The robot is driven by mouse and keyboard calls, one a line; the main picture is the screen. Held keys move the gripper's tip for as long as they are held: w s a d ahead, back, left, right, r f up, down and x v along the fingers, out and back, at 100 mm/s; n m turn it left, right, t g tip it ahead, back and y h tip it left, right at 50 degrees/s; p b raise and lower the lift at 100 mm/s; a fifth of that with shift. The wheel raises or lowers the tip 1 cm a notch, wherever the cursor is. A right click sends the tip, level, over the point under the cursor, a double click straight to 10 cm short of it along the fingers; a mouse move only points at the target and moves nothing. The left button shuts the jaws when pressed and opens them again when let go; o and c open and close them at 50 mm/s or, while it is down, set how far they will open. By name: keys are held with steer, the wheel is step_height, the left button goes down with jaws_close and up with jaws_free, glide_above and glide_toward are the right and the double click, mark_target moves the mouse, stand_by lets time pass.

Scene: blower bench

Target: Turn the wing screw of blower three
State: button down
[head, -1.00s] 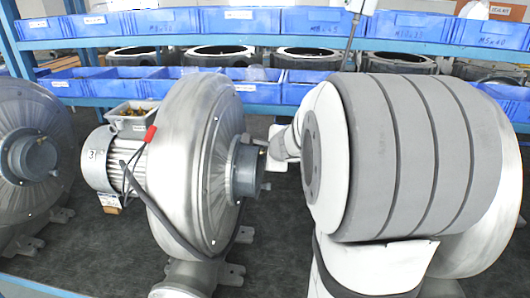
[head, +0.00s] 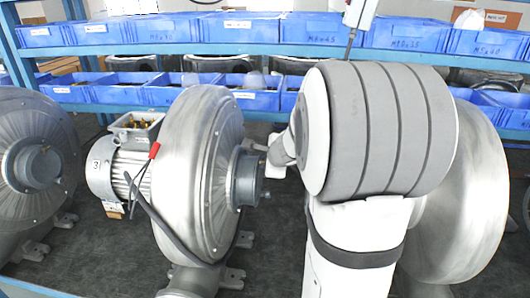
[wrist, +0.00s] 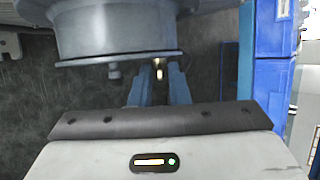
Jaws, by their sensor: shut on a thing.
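Blower three (head: 190,180), a grey metal housing with the label "3" on its motor (head: 100,170), stands mid-picture in the head view. Its round grey flange (head: 247,178) faces right and also fills the top of the wrist view (wrist: 118,30). In the wrist view my gripper (wrist: 159,74) is just below the flange's rim, its two bluish fingers shut on the small brass-coloured wing screw (wrist: 158,66). Most of the screw is hidden between the fingers, so its angle cannot be told. In the head view my arm hides most of the gripper.
A second blower (head: 38,165) stands at the left, and another (head: 462,200) is partly behind my arm at the right. A grey knob (wrist: 113,72) sticks out of the flange beside my gripper. Blue bins (head: 240,27) line the shelves behind. A dark cable crosses blower three.

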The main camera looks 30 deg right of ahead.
steer(key=w+m+g+y+p, duration=0.1)
steer(key=g+y+p, duration=0.1)
steer(key=g, duration=0.2)
steer(key=w+d+m+g+y+p, duration=0.1)
steer(key=g+y+p, duration=0.2)
steer(key=g, duration=0.1)
steer(key=w+d+m+g+y+p, duration=0.1)
steer(key=g+y+p, duration=0.1)
steer(key=g+y, duration=0.1)
steer(key=shift+r+g, duration=0.25)
steer(key=shift+g, duration=0.55)
stand_by(1.0)
steer(key=c, duration=1.4)
jaws_free()
steer(key=shift+d, duration=0.1)
steer(key=v, duration=0.7)
steer(key=shift+d+r+b, duration=0.2)
steer(key=shift+b, duration=0.2)
steer(key=shift+w, duration=0.1)
